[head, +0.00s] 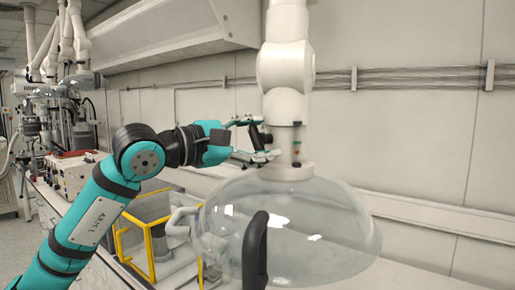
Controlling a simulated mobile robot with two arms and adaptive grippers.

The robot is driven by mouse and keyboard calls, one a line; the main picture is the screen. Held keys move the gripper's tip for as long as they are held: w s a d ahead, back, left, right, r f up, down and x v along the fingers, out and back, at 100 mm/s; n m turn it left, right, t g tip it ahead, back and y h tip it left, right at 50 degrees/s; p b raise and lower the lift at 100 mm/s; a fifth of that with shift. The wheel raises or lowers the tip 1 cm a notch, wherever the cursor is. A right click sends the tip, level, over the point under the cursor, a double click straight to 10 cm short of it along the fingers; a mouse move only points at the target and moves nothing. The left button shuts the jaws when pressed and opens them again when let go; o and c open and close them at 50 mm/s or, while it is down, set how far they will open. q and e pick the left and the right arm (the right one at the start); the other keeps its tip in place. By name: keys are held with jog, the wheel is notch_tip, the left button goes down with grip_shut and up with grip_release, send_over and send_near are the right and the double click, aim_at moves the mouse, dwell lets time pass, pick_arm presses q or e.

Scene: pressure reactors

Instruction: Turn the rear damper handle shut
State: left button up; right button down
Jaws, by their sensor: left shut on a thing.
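A white extraction arm (286,78) hangs down in the middle of the head view and ends in a clear dome hood (315,232). A small black damper handle (256,133) sticks out from the left side of its white duct, just above the hood. My left gripper (258,138) comes in from the left and is shut on this handle, one finger above it and one below. The fingers partly hide the handle, so its exact angle is hard to tell. My right gripper is not in view.
A yellow-framed box (156,252) stands below left of the hood. White equipment (75,172) stands farther left. Cables run along the back wall.

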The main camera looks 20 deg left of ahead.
pick_arm(q)
jog(key=m+b, duration=0.1)
jog(key=m, duration=0.1)
jog(key=shift+f+m, duration=0.2)
jog(key=shift+m, duration=0.2)
jog(key=shift+m+b, duration=0.5)
jog(key=shift+m, duration=1.3)
jog(key=o, duration=1.2)
jog(key=v, duration=1.2)
